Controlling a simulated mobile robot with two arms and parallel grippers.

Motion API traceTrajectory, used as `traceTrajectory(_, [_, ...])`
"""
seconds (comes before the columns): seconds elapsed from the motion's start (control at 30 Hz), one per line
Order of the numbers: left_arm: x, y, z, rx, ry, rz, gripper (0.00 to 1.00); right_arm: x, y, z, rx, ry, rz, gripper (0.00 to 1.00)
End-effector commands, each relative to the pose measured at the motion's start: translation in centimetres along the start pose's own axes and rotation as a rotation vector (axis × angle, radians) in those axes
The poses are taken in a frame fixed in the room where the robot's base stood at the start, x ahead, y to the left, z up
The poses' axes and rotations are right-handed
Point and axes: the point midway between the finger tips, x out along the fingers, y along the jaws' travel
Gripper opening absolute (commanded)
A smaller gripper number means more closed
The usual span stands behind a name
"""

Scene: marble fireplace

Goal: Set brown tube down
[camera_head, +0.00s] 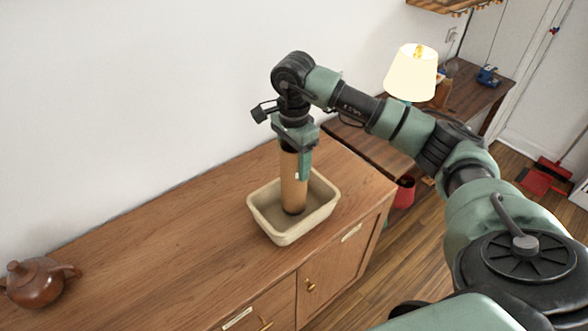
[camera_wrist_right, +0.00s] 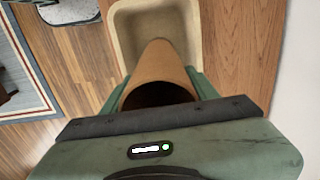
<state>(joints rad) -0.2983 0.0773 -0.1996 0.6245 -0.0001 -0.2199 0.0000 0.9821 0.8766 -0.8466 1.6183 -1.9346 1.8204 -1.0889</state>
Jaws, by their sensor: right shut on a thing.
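The brown tube (camera_head: 292,184) stands upright in the head view, its lower end inside a cream tray (camera_head: 279,236) on the wooden cabinet. My right gripper (camera_head: 299,165) points down and is shut on the upper part of the tube. In the right wrist view the tube (camera_wrist_right: 160,75) lies between the fingers of my right gripper (camera_wrist_right: 160,95), with its open dark end towards the camera and the tray (camera_wrist_right: 126,30) beyond it. I cannot tell whether the tube's bottom touches the tray floor. My left gripper is not in view.
A brown teapot (camera_head: 36,282) stands on the cabinet (camera_head: 160,250) at the left. Cabinet top between teapot and tray is clear. A white wall runs behind. A lit lamp (camera_head: 411,74) stands on a lower table beyond the cabinet's right end.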

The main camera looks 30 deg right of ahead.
Motion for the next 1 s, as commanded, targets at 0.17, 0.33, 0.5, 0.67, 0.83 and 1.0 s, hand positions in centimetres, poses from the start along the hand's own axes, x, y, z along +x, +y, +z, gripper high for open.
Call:
traceTrajectory(0.17, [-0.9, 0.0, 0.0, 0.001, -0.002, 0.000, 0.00, 2.4, 0.1, 0.0, 0.000, -0.001, 0.006, 0.00])
traceTrajectory(0.33, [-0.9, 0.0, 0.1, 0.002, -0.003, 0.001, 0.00, 3.4, 0.0, 0.0, -0.001, 0.000, 0.001, 0.00])
traceTrajectory(0.5, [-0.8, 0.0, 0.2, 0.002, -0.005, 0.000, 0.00, 3.4, 0.0, 0.0, -0.001, 0.001, 0.001, 0.00])
traceTrajectory(0.67, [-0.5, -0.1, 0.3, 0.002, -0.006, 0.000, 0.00, 3.6, 0.0, 0.0, -0.001, 0.001, 0.001, 0.72])
traceTrajectory(0.83, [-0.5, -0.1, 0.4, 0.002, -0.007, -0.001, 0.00, 3.6, 0.0, 0.0, 0.000, 0.001, 0.001, 0.80])
traceTrajectory(1.0, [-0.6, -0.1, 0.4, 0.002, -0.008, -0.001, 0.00, 3.6, 0.0, 0.0, 0.000, 0.001, 0.001, 0.80])
